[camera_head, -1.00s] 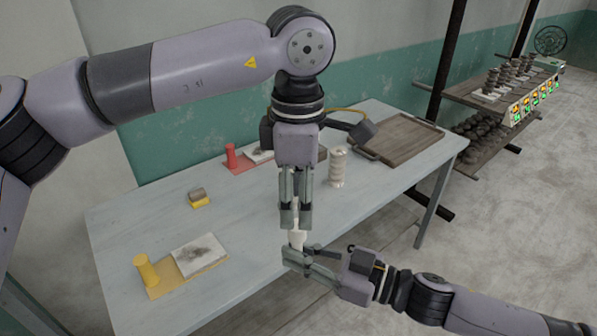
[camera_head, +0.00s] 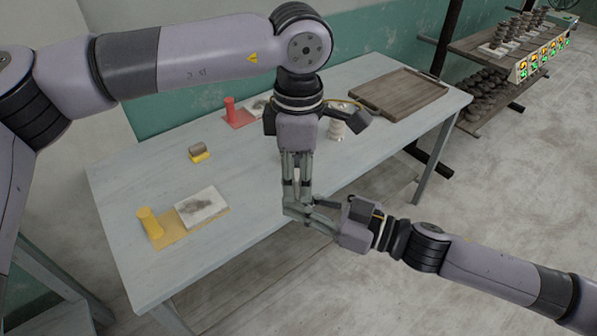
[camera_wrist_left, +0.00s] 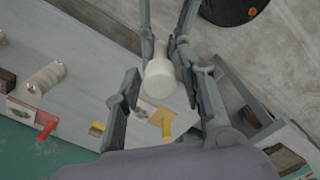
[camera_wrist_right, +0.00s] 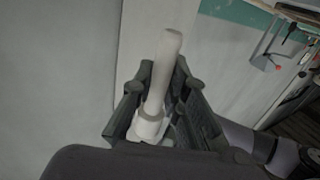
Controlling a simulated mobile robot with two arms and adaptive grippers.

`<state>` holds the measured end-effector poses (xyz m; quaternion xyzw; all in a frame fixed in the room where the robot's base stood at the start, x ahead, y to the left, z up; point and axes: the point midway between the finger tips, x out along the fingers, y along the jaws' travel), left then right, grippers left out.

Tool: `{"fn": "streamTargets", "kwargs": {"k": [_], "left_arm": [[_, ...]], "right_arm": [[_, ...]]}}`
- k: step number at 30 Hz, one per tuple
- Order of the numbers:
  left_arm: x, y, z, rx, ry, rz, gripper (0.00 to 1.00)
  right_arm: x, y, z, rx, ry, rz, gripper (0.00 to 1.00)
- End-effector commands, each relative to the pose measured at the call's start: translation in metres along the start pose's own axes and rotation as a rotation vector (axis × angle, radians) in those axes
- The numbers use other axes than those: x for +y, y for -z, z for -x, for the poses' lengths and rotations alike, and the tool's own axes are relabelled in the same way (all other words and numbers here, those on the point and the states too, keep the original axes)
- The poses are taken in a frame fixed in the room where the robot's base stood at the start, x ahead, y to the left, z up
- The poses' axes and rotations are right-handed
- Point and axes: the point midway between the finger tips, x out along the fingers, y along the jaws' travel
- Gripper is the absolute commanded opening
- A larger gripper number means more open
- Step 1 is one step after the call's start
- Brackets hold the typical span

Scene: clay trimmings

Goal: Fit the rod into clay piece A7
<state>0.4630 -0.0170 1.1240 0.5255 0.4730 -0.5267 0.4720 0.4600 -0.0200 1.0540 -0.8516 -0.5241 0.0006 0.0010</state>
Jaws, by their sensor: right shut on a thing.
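A smooth white rod (camera_wrist_right: 165,70) rises from a wider white collar (camera_wrist_right: 150,125) in the right wrist view. My right gripper (camera_wrist_right: 165,105) is shut around its lower part. In the head view my left gripper (camera_head: 297,195) points down, directly above my right gripper (camera_head: 305,208), which reaches in from the right. The rod is mostly hidden there. No A7 label is readable, so I cannot tell which piece is A7.
A ribbed pale cylinder (camera_head: 336,130) stands on the grey table (camera_head: 255,185). A wooden tray (camera_head: 400,92), a red stand (camera_head: 231,112), a yellow stand (camera_head: 150,224) with a white slab (camera_head: 202,205) and a small block (camera_head: 199,150) also lie there. A shelf stands at the right.

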Motion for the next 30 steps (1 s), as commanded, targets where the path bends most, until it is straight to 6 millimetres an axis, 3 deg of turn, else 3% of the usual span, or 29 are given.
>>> {"fn": "streamTargets", "kwargs": {"k": [16, 17, 18, 27, 30], "left_arm": [[-0.0001, -0.0001, 0.0003, 0.000, 0.000, 0.000, 0.00], [-0.0001, -0.0002, 0.0004, 0.000, 0.000, 0.000, 0.00], [-0.0001, -0.0002, 0.0004, 0.000, 0.000, 0.000, 0.00], [0.0000, -0.0002, 0.0004, 0.000, 0.000, 0.000, 0.00], [0.0000, -0.0002, 0.0004, 0.000, 0.000, 0.000, 0.00]], "right_arm": [[0.0001, 0.0001, 0.0000, 0.000, 0.000, 0.000, 0.00], [0.0001, 0.0002, 0.0000, 0.000, 0.000, 0.000, 0.15], [0.0002, 0.0002, 0.0000, 0.000, 0.000, 0.000, 0.17], [0.0001, 0.0001, 0.0000, 0.000, 0.000, 0.000, 0.37], [0.0001, 0.0001, 0.0000, 0.000, 0.000, 0.000, 0.38]]}}
